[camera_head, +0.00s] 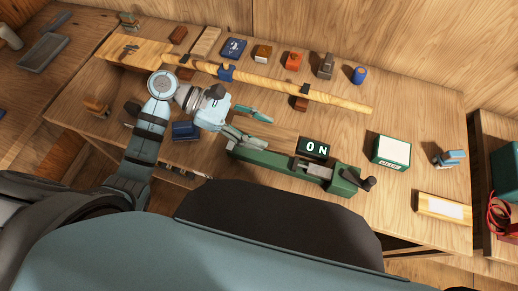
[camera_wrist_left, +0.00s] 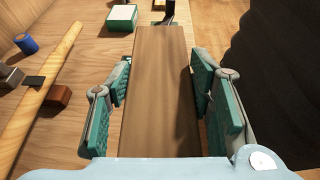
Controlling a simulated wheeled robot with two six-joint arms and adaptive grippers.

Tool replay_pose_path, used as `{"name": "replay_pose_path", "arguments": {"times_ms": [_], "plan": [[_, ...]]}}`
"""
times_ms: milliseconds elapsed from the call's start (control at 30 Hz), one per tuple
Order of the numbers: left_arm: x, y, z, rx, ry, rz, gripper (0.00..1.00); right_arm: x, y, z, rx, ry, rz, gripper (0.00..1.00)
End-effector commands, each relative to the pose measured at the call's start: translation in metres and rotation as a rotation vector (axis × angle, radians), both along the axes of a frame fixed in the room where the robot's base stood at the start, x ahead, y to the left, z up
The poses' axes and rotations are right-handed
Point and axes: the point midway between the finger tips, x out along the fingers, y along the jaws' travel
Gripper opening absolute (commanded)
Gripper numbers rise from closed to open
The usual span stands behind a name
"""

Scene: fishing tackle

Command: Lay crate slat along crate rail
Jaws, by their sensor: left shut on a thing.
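A flat brown wooden board, which looks like the crate slat (camera_wrist_left: 160,90), lies lengthwise between the green-padded fingers of my left gripper (camera_head: 267,131) in the left wrist view. The gripper is shut on it, with one finger along each side. My right gripper is not in view.
A green vise-like tool (camera_head: 265,158) with a dark crank lies just in front of the gripper, beside a black "ON" block (camera_head: 314,147). A white-and-green box (camera_head: 391,151) stands to the right. Several small blocks line the back. The table's right part has clear patches.

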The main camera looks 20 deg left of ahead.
Motion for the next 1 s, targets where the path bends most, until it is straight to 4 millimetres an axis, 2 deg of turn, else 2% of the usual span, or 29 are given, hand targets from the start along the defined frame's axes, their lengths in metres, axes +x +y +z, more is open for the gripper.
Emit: {"name": "replay_pose_path", "arguments": {"times_ms": [33,100,433,500,667,700,800,1000], "plan": [[0.0,-0.001,-0.018,-0.004,0.008,0.002,0.18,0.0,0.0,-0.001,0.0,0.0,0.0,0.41],[0.0,-0.001,-0.04,-0.004,0.007,0.003,0.18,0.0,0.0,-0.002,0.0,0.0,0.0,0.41],[0.001,0.0,-0.104,-0.002,0.001,0.001,0.18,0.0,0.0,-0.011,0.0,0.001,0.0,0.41],[0.0,0.0,-0.111,-0.002,0.0,0.001,0.18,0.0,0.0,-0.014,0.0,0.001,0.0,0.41],[0.0,0.0,-0.109,-0.001,-0.002,0.0,0.18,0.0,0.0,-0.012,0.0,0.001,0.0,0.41],[0.0,0.0,-0.109,-0.001,-0.002,0.0,0.51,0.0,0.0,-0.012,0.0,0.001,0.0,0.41],[0.0,0.0,-0.109,0.0,-0.002,0.0,0.67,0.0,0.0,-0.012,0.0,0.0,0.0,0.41],[0.0,0.0,-0.109,0.0,-0.002,0.0,0.68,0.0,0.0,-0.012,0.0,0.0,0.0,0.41]]}}
